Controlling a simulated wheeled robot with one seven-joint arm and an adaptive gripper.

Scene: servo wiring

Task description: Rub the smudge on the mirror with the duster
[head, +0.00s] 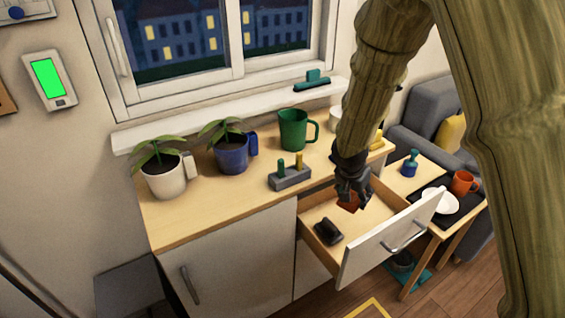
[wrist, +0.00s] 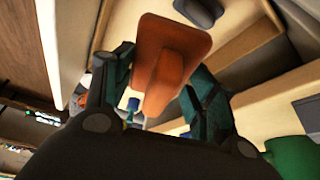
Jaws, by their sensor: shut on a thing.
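My gripper (head: 352,190) is over the open drawer, pointing down. Its fingers are shut on an orange-brown piece (head: 347,205) with a flat plate and a raised grip. In the wrist view this piece (wrist: 172,55) shows large between the two fingers (wrist: 160,90). It may be the duster, but I cannot tell for sure. Whether it still touches the drawer floor is unclear. A similar dark piece (head: 328,231) lies in the drawer to the left, also seen in the wrist view (wrist: 199,11). I see no mirror or smudge in either view.
The open drawer's front (head: 385,244) juts out below the counter (head: 220,205). On the counter stand two potted plants, a green mug (head: 294,130) and a grey holder (head: 290,177). A teal tool (head: 312,81) lies on the sill. A side table with a red mug (head: 464,182) is right.

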